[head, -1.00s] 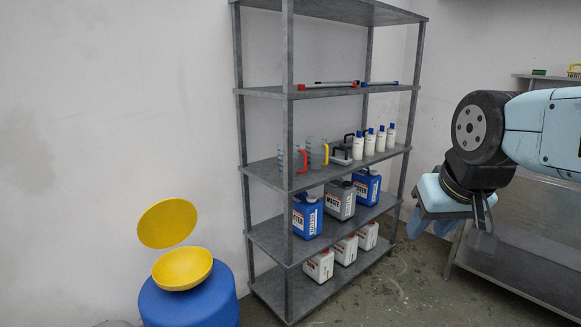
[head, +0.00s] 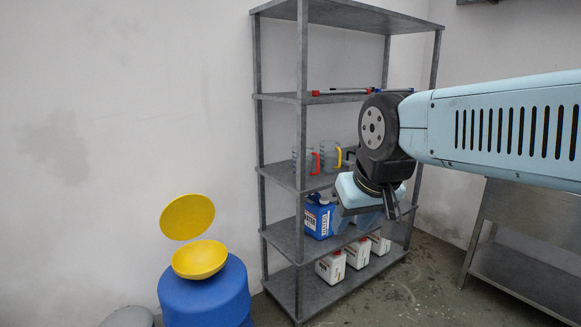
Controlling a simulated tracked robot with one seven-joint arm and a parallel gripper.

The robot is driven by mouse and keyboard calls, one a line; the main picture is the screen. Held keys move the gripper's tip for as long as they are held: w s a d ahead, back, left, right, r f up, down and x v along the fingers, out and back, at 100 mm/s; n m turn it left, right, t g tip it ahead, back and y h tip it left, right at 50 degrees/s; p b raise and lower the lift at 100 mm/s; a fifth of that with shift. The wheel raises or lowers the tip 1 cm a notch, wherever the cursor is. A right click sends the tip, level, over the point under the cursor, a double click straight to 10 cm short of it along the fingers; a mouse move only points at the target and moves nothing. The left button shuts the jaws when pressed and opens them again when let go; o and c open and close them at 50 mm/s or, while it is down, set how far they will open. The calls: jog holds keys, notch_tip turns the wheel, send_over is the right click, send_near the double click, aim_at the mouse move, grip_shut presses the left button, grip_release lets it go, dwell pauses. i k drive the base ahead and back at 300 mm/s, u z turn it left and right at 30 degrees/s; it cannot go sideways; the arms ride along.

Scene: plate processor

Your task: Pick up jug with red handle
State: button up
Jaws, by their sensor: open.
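The jug with the red handle (head: 313,163) stands on the middle shelf of the grey rack, at its left end. It is clear and its red handle faces right. A similar clear jug with a yellow handle (head: 333,156) stands beside it on the right. My gripper (head: 376,217) is in front of the rack, to the right of and lower than the red-handled jug. It points downward and touches no jug that I can see. Its fingers are small and partly hidden in this view.
The grey rack (head: 283,178) has upright posts at its corners. Blue and white canisters (head: 319,217) stand on the lower shelves. My arm hides the right part of the middle shelf. A metal table (head: 530,215) is at right.

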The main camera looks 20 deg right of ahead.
aim_at(307, 164)
jog(key=u, duration=0.1)
jog(key=i, duration=1)
jog(key=z, duration=0.1)
